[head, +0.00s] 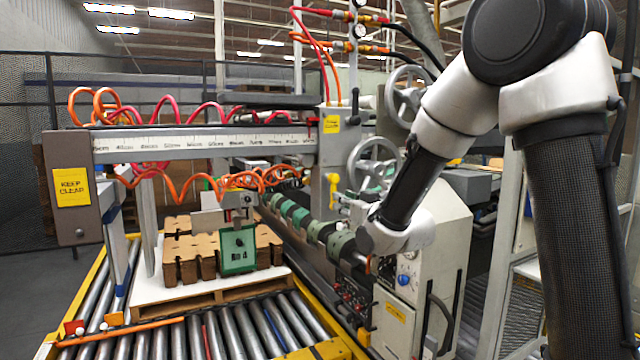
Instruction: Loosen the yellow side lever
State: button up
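The yellow side lever (333,189) is a small, upright yellow piece on the side of the grey carriage block, left of the spoked handwheel. My arm comes down from the upper right, and its white wrist ends to the lower right of the lever, in front of the machine. My gripper's fingers cannot be made out against the wrist and the machine parts behind it. I cannot tell whether they touch the lever or whether they are open or shut.
A grey beam with a scale (205,145) and coiled hoses runs left from the block. A spoked handwheel (375,165) stands close to my forearm. A control cabinet (440,260) is below my wrist. Brown blanks (185,260) lie on a pallet over rollers.

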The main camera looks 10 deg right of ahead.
jog(key=w+a, duration=0.1)
jog(key=w+m, duration=0.1)
jog(key=w+a+m, duration=0.1)
jog(key=w, duration=0.1)
jog(key=shift+w+a, duration=0.1)
jog(key=shift+a, duration=0.2)
jog(key=s+a+r+m, duration=0.1)
jog(key=a+r+m, duration=0.35)
jog(key=m, duration=1.05)
jog(key=v, duration=0.9)
jog(key=shift+d+n, duration=0.3)
jog(key=shift+d, duration=0.05)
jog(key=shift+s, duration=0.1)
